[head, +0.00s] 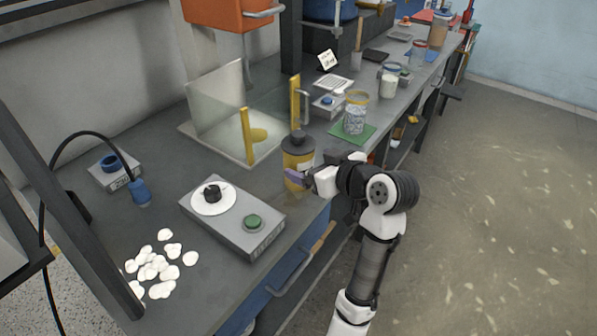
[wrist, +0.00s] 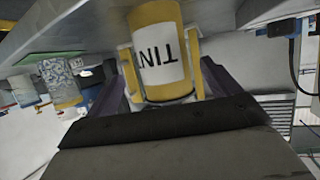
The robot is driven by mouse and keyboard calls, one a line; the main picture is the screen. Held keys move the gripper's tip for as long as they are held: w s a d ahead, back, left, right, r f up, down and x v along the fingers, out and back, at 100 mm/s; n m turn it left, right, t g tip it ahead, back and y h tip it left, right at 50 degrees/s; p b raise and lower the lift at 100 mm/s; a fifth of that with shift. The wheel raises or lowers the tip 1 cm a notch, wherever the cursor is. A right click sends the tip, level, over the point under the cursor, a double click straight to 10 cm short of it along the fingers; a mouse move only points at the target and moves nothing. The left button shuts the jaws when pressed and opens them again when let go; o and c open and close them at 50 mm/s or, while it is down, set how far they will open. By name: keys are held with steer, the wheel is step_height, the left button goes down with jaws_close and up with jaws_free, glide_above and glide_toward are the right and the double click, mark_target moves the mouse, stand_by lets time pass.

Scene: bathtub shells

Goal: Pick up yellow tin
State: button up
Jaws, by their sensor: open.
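The yellow tin (head: 298,158) stands upright on the grey bench in the head view, with a dark knobbed lid. In the wrist view my gripper (wrist: 165,85) is open, with one finger on each side of the tin. I cannot tell whether the fingers touch it. The far finger is partly hidden by the tin in the head view.
A clear-walled stand with yellow posts (head: 248,136) is left of the tin. A grey device with a white disc (head: 232,218) lies nearer, beside white shells (head: 155,268). A patterned jar (head: 355,114) on a green mat (head: 367,132) stands to the right. Open floor lies right of the bench.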

steer(key=x, duration=0.2)
steer(key=p+x, duration=0.1)
steer(key=x, duration=0.1)
steer(key=shift+a+p, duration=0.3)
steer(key=shift+a, duration=0.05)
steer(key=shift+w+a+f, duration=0.25)
steer(key=shift+w+f, duration=0.05)
steer(key=shift+w, duration=0.05)
steer(key=c, duration=1.7)
steer(key=shift+r, duration=0.1)
steer(key=shift+c, duration=0.2)
